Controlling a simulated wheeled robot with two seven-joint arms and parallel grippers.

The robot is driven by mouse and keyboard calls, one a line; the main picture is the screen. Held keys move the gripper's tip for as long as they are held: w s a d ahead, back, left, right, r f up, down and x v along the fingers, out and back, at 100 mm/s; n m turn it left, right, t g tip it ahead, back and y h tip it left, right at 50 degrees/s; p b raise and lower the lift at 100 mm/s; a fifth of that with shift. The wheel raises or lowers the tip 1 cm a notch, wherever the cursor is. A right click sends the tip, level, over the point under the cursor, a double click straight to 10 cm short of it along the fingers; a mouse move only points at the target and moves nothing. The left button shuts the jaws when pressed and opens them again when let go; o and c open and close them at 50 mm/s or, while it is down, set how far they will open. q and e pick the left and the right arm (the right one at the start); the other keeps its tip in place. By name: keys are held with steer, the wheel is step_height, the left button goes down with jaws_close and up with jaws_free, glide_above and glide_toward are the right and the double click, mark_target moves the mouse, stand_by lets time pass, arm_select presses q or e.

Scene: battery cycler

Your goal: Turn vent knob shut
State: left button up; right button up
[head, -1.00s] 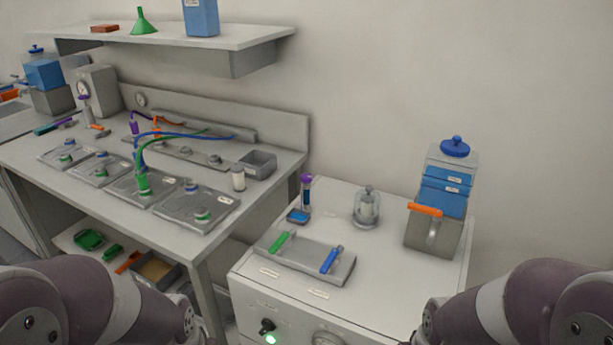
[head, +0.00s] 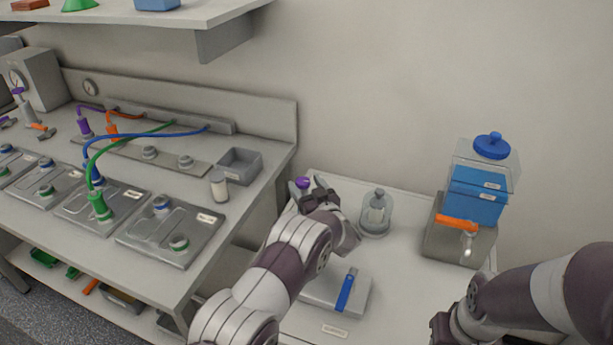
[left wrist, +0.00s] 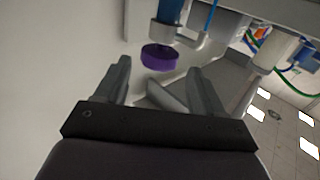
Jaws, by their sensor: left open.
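The purple knob (head: 303,183) tops a small post with a blue part, standing on the white cabinet. In the left wrist view the purple knob (left wrist: 160,57) shows as a ribbed disc on a grey and blue body. My left gripper (head: 308,193) is at the post, partly hidden by my own wrist. In the left wrist view my left gripper (left wrist: 162,78) is open, its fingers on either side below the knob, with nothing between them and no visible contact. My right arm shows at the lower right; its gripper is out of view.
A glass jar (head: 376,213) stands close right of my left gripper. A blue-lidded container (head: 478,190) with an orange lever (head: 456,223) is at right. The bench (head: 205,285) is at left.

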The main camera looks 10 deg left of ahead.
mark_target(303, 180)
arm_select(q)
steer(key=w, duration=0.1)
steer(key=w+a, duration=0.1)
steer(key=shift+w+a+f, duration=0.2)
steer(key=shift+w+f, duration=0.15)
steer(key=shift+w+a, duration=0.2)
steer(key=shift+s+r, duration=0.2)
steer(key=shift+d, duration=0.1)
steer(key=c, duration=1)
arm_select(e)
steer(key=shift+w+a, duration=0.15)
steer(key=shift+w, duration=0.1)
